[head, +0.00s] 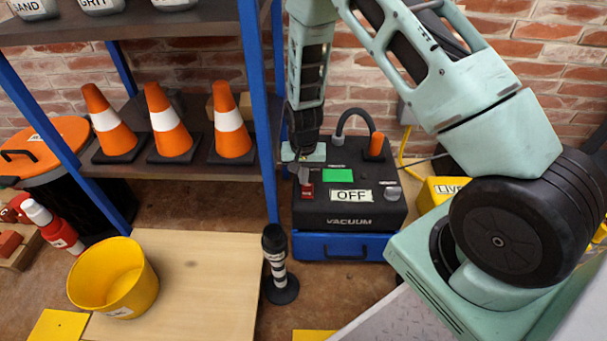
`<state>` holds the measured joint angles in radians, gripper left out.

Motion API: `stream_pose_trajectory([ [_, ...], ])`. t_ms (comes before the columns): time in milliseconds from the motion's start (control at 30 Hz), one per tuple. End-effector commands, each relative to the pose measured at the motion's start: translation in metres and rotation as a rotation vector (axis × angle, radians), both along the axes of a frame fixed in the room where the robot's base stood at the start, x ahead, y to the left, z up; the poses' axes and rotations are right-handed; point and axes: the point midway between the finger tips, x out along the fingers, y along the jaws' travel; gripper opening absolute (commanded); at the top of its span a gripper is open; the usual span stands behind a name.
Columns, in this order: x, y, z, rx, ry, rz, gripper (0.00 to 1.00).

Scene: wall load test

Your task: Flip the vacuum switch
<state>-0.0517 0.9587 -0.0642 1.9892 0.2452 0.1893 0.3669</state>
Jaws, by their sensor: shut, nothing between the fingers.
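The vacuum unit (353,222) is a black box with VACUUM on its front, standing on a blue base right of the shelf. Its top panel bears a green screen (337,175), a white sign reading OFF (350,196) and a small red switch (307,191) at the left. A grey knob (392,193) sits at the right of the panel. My gripper (304,176) is shut and empty, pointing down just above and behind the red switch. Whether it touches the switch cannot be told. The gripper and wrist hide part of the panel's back left.
A blue-framed shelf (258,110) with orange cones (166,122) stands close left of my gripper. A black-and-white post (276,262) stands in front of it. A wooden board (200,290) holds a yellow bucket (112,280). A yellow box marked LIVE (437,190) stands right.

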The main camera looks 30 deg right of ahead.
Motion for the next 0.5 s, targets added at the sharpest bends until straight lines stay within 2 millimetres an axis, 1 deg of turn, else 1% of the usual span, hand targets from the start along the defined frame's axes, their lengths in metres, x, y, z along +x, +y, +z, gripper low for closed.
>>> stream_pose_trajectory([
  [233, 0.0011, -0.0009, -0.0040, 0.022, 0.037, -0.001, 0.00],
  [500, 0.0010, -0.0009, -0.0013, 0.022, 0.036, 0.000, 0.00],
])
